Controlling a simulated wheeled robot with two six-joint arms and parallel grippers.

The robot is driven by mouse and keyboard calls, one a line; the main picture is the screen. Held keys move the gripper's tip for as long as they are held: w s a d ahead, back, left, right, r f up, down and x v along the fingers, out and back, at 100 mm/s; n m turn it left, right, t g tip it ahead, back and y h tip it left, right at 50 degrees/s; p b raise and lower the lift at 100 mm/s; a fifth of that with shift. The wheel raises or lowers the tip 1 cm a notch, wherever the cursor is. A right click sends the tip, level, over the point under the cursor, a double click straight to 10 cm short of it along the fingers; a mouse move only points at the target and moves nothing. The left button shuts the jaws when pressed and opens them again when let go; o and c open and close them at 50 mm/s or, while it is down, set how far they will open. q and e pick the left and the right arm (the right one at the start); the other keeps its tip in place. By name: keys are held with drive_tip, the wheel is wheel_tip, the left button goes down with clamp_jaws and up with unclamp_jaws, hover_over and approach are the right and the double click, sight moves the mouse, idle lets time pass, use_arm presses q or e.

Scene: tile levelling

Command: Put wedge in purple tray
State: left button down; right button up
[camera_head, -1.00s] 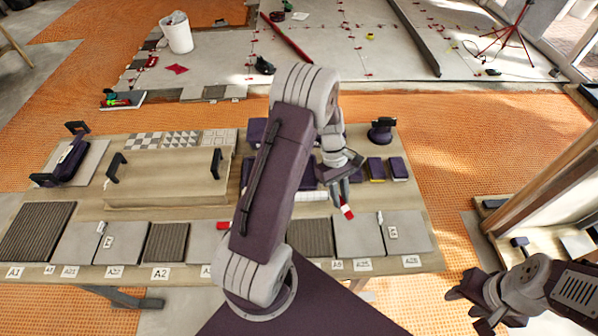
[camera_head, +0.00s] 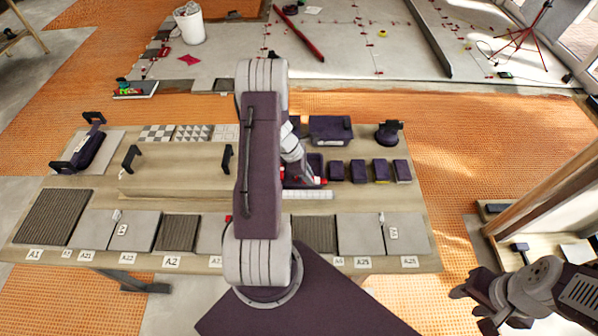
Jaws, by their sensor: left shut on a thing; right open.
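My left arm crosses the middle of the view and hides much of the table. Its gripper (camera_head: 305,177) is mostly hidden behind the arm, low at the purple tray (camera_head: 315,162). It is shut on a red and white wedge (camera_head: 319,181), which shows at the tray's front right part. I cannot tell whether the wedge touches the tray floor. Another red piece (camera_head: 228,218), perhaps a wedge, is partly hidden by my arm on the front row of tiles. My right gripper (camera_head: 470,298) is open and empty at the lower right, away from the table.
Several dark purple boxes (camera_head: 358,171) stand right of the tray. A white strip (camera_head: 308,194) lies in front of it. Grey tiles (camera_head: 360,233) line the labelled front edge. A wooden board with black handles (camera_head: 175,172) and a purple tool (camera_head: 88,150) are left.

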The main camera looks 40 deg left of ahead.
use_arm(q)
drive_tip(key=w+a+f, duration=0.1)
drive_tip(key=w+a, duration=0.1)
drive_tip(key=w+a+f, duration=0.1)
drive_tip(key=a+f, duration=0.1)
drive_tip(key=shift+w+a+f, duration=0.3)
drive_tip(key=shift+w, duration=0.1)
drive_tip(key=shift+w+a+f, duration=0.2)
drive_tip(key=shift+a, duration=0.05)
wheel_tip(320, 180, down, 4)
drive_tip(key=shift+f+p, duration=0.1)
drive_tip(key=shift+p, duration=0.4)
drive_tip(key=shift+f, duration=0.1)
drive_tip(key=c, duration=1.3)
unclamp_jaws()
